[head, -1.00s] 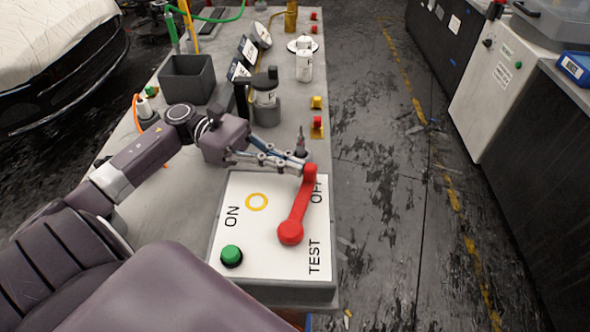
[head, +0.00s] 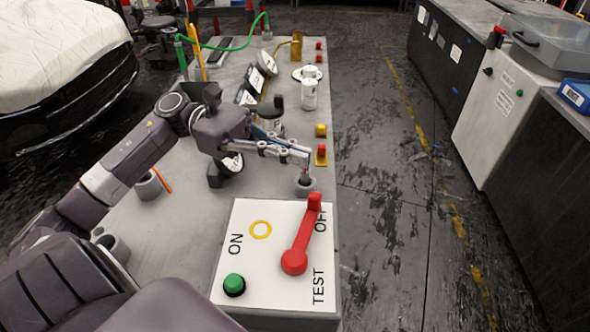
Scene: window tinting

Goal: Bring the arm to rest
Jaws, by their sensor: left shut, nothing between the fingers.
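My left gripper (head: 308,158) is shut and empty, held above the bench beyond the control panel. It is apart from the red lever. The white panel (head: 262,285) bears the words ON, OFF and TEST. Its red lever (head: 302,238) points towards OFF, with its round hub nearer to me. A green button (head: 234,284) and a yellow ring (head: 261,230) are also on the panel. My left arm comes in from the left over the bench. My right gripper is not in view.
The grey bench (head: 200,222) carries small holders, a white can (head: 309,93), and red and yellow switches (head: 321,154) along its right edge. A covered car (head: 60,50) stands at the left. Cabinets (head: 500,110) stand at the right. The floor between is open.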

